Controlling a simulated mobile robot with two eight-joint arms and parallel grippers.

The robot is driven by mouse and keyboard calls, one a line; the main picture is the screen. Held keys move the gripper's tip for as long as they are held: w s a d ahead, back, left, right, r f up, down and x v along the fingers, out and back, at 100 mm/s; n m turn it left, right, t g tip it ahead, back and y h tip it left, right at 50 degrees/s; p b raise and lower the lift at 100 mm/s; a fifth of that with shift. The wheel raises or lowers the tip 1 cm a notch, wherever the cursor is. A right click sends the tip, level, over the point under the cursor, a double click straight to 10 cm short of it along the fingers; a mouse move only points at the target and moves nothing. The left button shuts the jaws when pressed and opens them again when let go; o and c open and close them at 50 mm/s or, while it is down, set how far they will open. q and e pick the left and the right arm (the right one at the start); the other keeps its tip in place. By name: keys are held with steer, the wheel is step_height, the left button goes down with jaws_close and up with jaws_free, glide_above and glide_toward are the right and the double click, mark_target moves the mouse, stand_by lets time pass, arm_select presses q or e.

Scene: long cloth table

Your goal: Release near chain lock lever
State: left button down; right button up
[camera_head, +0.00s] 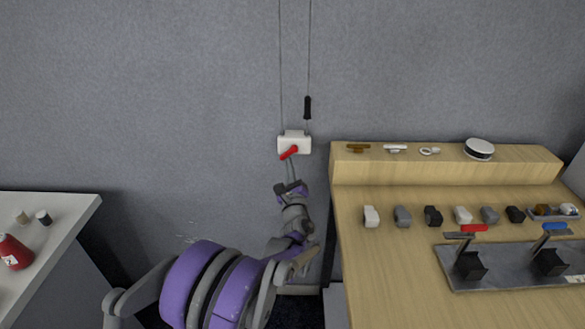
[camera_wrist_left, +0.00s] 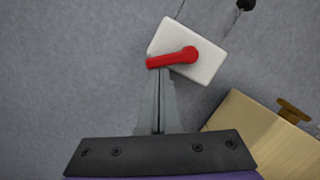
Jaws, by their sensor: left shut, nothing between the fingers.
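A white chain lock box (camera_head: 294,143) is on the grey wall, with a red lever (camera_head: 289,152) on its front. The lever slants down to the left in the head view. In the left wrist view the white box (camera_wrist_left: 206,62) and red lever (camera_wrist_left: 175,58) are at the top, the lever's free end pointing left. My left gripper (camera_head: 290,172) is just below the lever. Its fingers (camera_wrist_left: 160,85) are together and empty, with tips by the lever's free end. I cannot tell whether they touch it. My right gripper is not in view.
Two thin chains (camera_head: 281,70) run up the wall from the box, one with a black handle (camera_head: 307,107). A wooden table (camera_head: 385,275) with several small items and a grey lever panel (camera_head: 510,275) stands at right. A white counter (camera_head: 60,210) stands at left.

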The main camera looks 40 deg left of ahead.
arm_select(q)
steer(key=shift+s+a+r+m, duration=0.3)
steer(key=shift+s+a+m, duration=0.05)
steer(key=shift+a+m, duration=0.1)
steer(key=s+d+f+b, duration=0.2)
steer(key=s+d+f, duration=0.4)
steer(key=d, duration=0.2)
stand_by(0.4)
steer(key=shift+d, duration=0.1)
stand_by(0.3)
